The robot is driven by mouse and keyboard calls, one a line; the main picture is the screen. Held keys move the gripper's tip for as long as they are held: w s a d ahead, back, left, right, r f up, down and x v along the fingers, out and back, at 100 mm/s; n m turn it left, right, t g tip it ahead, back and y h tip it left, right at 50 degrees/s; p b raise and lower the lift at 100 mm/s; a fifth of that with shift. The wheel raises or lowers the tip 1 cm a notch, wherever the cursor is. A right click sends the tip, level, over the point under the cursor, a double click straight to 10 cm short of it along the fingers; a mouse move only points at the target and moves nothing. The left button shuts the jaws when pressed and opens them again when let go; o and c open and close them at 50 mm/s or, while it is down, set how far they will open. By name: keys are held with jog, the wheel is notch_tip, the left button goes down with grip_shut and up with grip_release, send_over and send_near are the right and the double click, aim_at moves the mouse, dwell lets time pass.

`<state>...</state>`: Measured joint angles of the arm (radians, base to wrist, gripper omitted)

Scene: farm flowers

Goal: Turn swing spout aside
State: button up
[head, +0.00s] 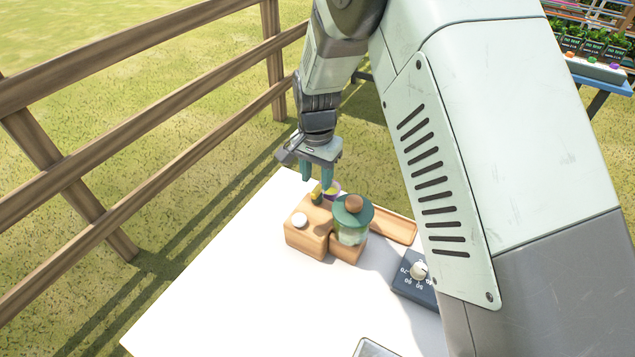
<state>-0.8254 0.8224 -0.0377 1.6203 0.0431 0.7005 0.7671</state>
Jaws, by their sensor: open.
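My gripper (317,183) has two teal fingers pointing down, spread apart. It is above the far end of a wooden stand (306,238) on the white table. A small yellow-green piece (317,194), which may be the swing spout, sits at that end, just below the fingertips. I cannot tell whether the fingers touch it. A purple-rimmed round piece (336,187) shows beside it, partly hidden.
A wooden tray (393,228) lies behind the jar. A dark dial box (413,278) is to the right, partly hidden by my arm. A metal-rimmed tray (373,349) is at the bottom edge. The table's left part (215,290) is clear. A wooden fence (130,130) runs beyond the table.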

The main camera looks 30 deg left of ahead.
aim_at(317, 188)
jog(key=shift+f, duration=1.55)
grip_shut()
